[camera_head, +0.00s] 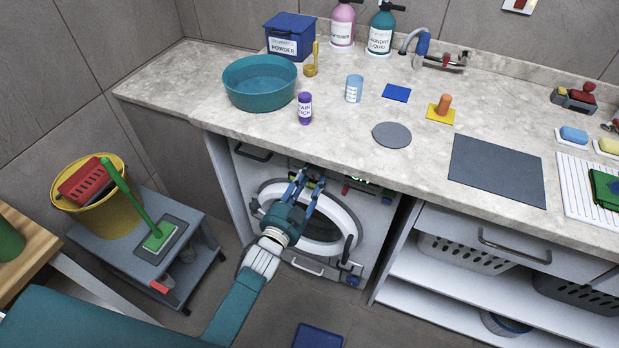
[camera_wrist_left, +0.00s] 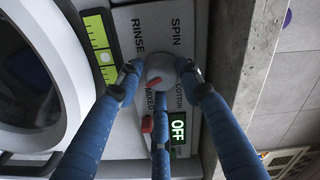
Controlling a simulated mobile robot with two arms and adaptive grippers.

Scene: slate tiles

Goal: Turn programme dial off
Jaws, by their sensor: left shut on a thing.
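The washing machine (camera_head: 377,222) stands under the counter, with its round door below the control panel. In the left wrist view, the pale round programme dial (camera_wrist_left: 160,66) sits among the words RINSE, SPIN, COTTON and MIXED and a lit green OFF label (camera_wrist_left: 179,128). A red mark on the dial faces the lower left of that view, near MIXED; its exact setting is hard to tell. My left gripper (camera_head: 303,180) is at the panel; its blue fingers (camera_wrist_left: 158,82) are closed around the dial. The fingers hide part of the dial's edge. My right gripper is not in view.
The counter edge (camera_wrist_left: 245,75) runs close beside the fingers. A red piece (camera_wrist_left: 147,124) and a yellow-green strip (camera_wrist_left: 100,48) are on the panel near the dial. A grey trolley (camera_head: 195,235) with a yellow bucket (camera_head: 118,217) stands left. A blue item (camera_head: 318,336) lies on the floor.

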